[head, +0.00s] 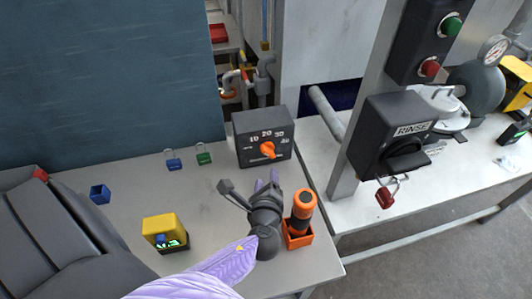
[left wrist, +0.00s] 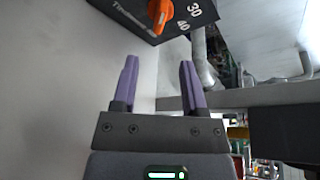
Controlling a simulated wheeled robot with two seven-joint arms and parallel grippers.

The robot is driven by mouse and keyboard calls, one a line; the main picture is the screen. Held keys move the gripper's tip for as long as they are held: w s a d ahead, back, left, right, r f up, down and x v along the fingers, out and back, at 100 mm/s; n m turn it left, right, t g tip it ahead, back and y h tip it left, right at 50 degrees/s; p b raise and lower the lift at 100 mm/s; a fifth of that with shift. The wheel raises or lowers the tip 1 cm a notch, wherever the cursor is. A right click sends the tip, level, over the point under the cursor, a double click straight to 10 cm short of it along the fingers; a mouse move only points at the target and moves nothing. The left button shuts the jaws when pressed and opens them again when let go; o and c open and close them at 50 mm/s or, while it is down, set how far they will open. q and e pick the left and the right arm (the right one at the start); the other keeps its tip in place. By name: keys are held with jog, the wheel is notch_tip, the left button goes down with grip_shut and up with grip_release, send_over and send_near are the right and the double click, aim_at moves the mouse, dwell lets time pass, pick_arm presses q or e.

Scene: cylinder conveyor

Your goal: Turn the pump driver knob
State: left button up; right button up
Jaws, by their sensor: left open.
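The orange knob (head: 267,149) sits on the front of a dark box (head: 246,125) with a number dial, standing on the table. In the left wrist view the knob (left wrist: 160,13) shows at the top edge, on the dark box face (left wrist: 196,12), beyond the fingertips. My left gripper (head: 268,180) is just in front of and below the box, its two purple fingers apart, with nothing between them. It also shows in the left wrist view (left wrist: 159,68), apart from the knob. My right gripper is in neither view.
An orange-and-black cylinder (head: 303,208) stands in an orange holder right beside my left gripper. A yellow-and-black device (head: 164,231), a blue cup (head: 100,193), and blue (head: 173,163) and green (head: 204,156) padlocks are on the table. A RINSE switch box (head: 392,135) with a red padlock (head: 385,197) is at right.

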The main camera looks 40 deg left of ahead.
aim_at(263, 152)
pick_arm(q)
jog(key=shift+s, duration=0.1)
jog(key=a+n+g+b, duration=0.1)
jog(key=a+n, duration=0.2)
jog(key=n, duration=0.2)
jog(key=a+f+n+g+h+b, duration=0.1)
jog(key=a+n, duration=0.1)
jog(key=n, duration=0.3)
jog(key=a+f+n+g, duration=0.1)
jog(key=a+n, duration=0.2)
jog(key=n, duration=0.2)
jog(key=shift+w+a+f+h+b, duration=0.2)
jog(key=shift+a+f+h+b, duration=0.1)
jog(key=shift+a+b, duration=0.1)
notch_tip(263, 152, up, 6)
jog(key=w+d+r+n+h+b, duration=0.1)
jog(key=w+n+h+b, duration=0.15)
jog(key=n+h, duration=0.95)
jog(key=w+f+n+y+b, duration=0.1)
jog(key=w+f, duration=0.1)
jog(key=w+d+f+n+y+b, duration=0.1)
jog(key=w+f+n+y+b, duration=0.1)
jog(key=f, duration=0.1)
jog(key=w+f+n+y+b, duration=0.1)
jog(key=w+f, duration=0.1)
jog(key=shift+w+d+f+n, duration=0.15)
jog(key=shift+w+n, duration=0.15)
jog(key=shift+w, duration=0.05)
